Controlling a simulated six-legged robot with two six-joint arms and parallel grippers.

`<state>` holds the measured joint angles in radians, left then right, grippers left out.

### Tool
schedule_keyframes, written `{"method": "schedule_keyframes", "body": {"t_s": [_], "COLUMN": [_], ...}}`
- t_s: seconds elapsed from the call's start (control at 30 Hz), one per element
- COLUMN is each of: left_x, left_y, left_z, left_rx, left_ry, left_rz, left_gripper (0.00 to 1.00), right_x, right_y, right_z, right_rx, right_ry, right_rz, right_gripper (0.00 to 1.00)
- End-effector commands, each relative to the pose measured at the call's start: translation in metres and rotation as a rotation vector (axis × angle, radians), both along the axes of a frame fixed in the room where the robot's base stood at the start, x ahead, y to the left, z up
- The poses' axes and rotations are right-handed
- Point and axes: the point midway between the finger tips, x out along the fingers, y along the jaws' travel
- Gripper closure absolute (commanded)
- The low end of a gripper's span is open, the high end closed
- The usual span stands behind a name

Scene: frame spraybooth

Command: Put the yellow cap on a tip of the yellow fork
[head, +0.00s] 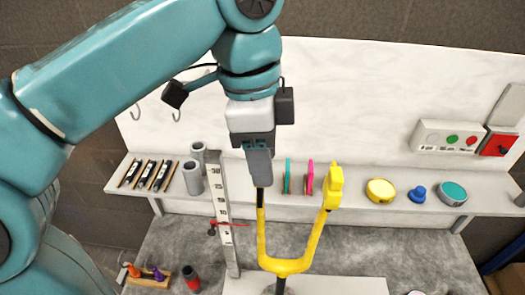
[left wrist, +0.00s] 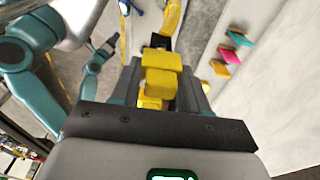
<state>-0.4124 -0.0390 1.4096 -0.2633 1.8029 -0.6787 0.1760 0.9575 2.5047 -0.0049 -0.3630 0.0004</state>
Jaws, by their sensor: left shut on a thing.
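The yellow fork (head: 285,266) stands upright, its two prongs pointing up. Its left prong ends in a bare black tip (head: 260,197). Its right prong carries a thicker yellow piece (head: 334,185) that looks like a cap. My left gripper (head: 260,180) points down right over the black tip. In the left wrist view it is shut on a yellow cap (left wrist: 161,84). The black tip (left wrist: 160,43) shows just beyond the cap, with the yellow prong (left wrist: 173,16) behind. In the head view the gripper hides the cap, and I cannot tell whether cap and tip touch.
An upright ruler (head: 221,215) stands close left of the fork. Right of the fork is clear.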

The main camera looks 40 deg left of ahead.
Motion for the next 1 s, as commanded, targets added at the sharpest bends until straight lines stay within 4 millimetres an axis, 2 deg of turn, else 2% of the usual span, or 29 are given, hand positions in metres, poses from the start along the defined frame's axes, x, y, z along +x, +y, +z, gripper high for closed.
{"method": "schedule_keyframes", "body": {"t_s": [1.0], "left_x": [0.000], "left_y": [0.000], "left_z": [-0.016], "left_rx": [0.000], "left_ry": [-0.001], "left_rz": [0.001], "left_gripper": [0.88], "right_x": [0.000], "right_y": [0.000], "right_z": [-0.012], "right_rx": [0.000], "right_ry": [0.000], "right_rz": [0.000], "right_gripper": [0.46]}}
